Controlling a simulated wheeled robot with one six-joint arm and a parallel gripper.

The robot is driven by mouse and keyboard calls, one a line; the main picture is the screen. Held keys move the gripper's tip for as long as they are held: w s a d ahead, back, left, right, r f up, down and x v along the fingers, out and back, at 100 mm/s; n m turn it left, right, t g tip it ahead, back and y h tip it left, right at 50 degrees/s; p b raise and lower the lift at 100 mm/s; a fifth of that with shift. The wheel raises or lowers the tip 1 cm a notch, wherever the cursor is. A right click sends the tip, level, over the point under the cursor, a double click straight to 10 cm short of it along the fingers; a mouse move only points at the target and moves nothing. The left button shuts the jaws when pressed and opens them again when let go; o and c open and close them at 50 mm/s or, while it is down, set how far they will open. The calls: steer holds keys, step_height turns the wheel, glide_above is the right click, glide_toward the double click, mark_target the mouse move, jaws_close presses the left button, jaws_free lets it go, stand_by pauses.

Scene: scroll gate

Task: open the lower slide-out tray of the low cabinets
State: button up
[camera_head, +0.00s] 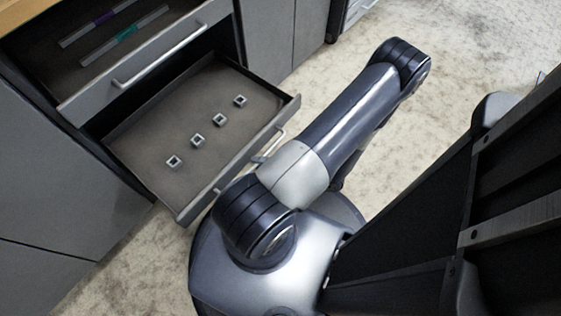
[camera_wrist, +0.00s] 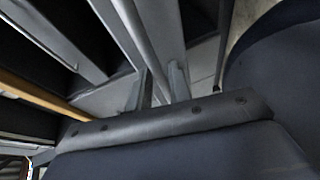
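The lower slide-out tray (camera_head: 140,128) of the low cabinet stands well out in the head view, showing its dark floor. Several small square metal rings (camera_head: 197,140) lie in a row in it. Its bar handle (camera_head: 268,146) is on the front, partly behind my arm. In the wrist view the handle (camera_wrist: 143,40) runs between the two fingers of my gripper (camera_wrist: 160,88). The fingers appear closed on the bar, with little or no gap on either side. In the head view my gripper is mostly hidden by my arm.
An upper drawer (camera_head: 75,95) above the tray is also partly out, with purple and teal strips inside and a bar handle. Grey cabinet fronts (camera_head: 50,180) stand to the left, under a wooden top (camera_head: 20,10). Pale mottled floor (camera_head: 450,50) is clear at upper right.

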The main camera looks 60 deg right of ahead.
steer(key=p+v, duration=0.2)
steer(key=v, duration=0.7)
steer(key=shift+s, duration=0.2)
steer(key=shift+w, duration=0.1)
steer(key=shift+b+x, duration=1.4)
steer(key=shift+x, duration=4.1)
